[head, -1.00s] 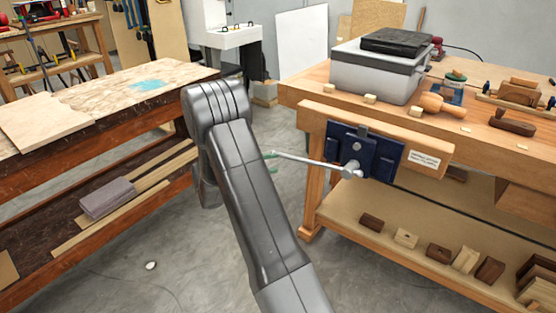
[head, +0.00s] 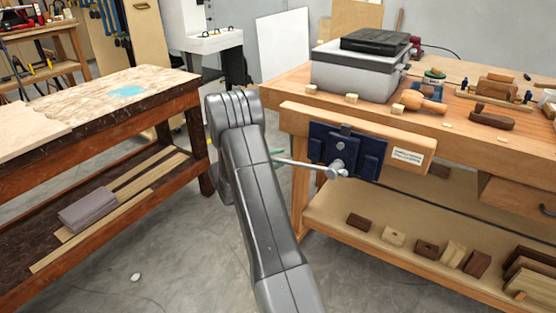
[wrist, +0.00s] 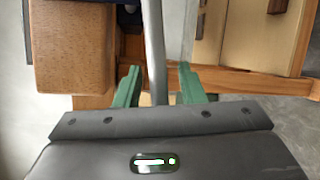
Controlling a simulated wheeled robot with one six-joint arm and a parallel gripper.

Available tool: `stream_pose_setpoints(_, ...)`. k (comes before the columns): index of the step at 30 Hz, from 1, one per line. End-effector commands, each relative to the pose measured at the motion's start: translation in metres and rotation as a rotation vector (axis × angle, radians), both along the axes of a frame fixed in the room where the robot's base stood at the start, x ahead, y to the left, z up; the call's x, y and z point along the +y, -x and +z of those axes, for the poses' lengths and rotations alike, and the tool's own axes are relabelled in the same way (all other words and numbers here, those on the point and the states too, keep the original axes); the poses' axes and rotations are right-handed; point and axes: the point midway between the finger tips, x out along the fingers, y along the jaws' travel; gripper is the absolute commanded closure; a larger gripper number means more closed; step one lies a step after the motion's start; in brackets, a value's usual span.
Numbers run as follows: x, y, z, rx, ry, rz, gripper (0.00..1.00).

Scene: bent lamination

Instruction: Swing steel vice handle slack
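The steel vice handle (head: 300,164) is a thin grey bar. It sticks out leftward from the hub of the dark blue vice (head: 372,160) on the front of the right bench, and its left end is near my arm. In the wrist view the handle (wrist: 153,45) runs down between the two green fingers of my gripper (wrist: 160,78). The fingers stand apart, with a gap on each side of the bar, so my gripper is open around the handle. In the head view my arm hides most of my gripper; only a bit of green shows beside the handle.
The vice has a wooden jaw (head: 415,150) with a label. The right bench (head: 285,88) carries a grey box (head: 350,78) and hand tools; its lower shelf (head: 340,208) holds wood blocks. Another workbench (head: 175,92) stands at left. Grey floor lies between them.

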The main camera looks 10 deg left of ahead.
Motion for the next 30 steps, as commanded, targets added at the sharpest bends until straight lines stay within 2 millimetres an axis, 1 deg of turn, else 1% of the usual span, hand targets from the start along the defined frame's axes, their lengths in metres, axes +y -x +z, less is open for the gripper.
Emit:
stream_pose_setpoints(3, -0.004, -0.004, 0.000, 0.000, 0.000, -0.001, 0.64)
stream_pose_setpoints(11, -0.004, -0.004, 0.000, 0.000, 0.000, -0.001, 0.64)
stream_pose_setpoints(15, -0.004, -0.004, 0.000, 0.000, 0.000, -0.001, 0.92)
stream_pose_setpoints(16, -0.004, -0.004, 0.000, 0.000, 0.000, -0.001, 0.97)
stream_pose_setpoints(17, -0.004, -0.004, 0.000, 0.000, 0.000, -0.001, 1.00)
stream_pose_setpoints(25, -0.004, -0.004, -0.003, 0.002, 0.006, -0.001, 1.00)
stream_pose_setpoints(30, -0.006, -0.003, -0.014, 0.017, 0.044, -0.001, 1.00)
